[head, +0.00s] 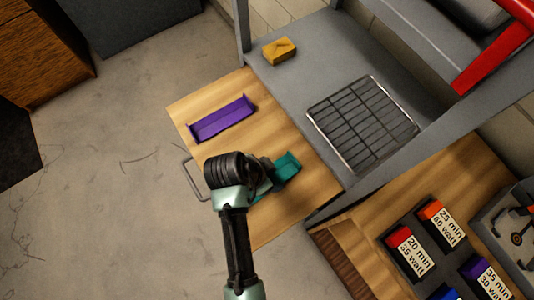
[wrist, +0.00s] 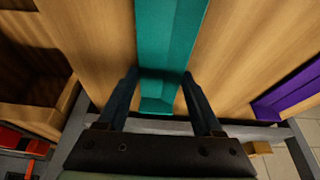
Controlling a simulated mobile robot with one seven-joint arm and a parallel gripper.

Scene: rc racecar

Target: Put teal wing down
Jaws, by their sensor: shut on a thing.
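The teal wing (head: 288,165) is partly hidden by my arm in the head view. My gripper (head: 266,181) is over the wooden board (head: 205,105), with its fingers on the wing. In the wrist view the long teal wing (wrist: 170,35) runs up from between the two fingers of my gripper (wrist: 160,80), which is shut on it. The wing is over the wood; I cannot tell whether it touches it. A purple wing (head: 222,118) lies on the far left part of the board and shows at the right in the wrist view (wrist: 292,92).
A metal handle (head: 188,178) sticks out at the board's left edge. A grey surface with a wire rack (head: 362,124) and a yellow block (head: 279,50) lies beyond. Labelled coloured blocks (head: 406,250) sit in a dark tray at lower right. Bare wood shows between the wings.

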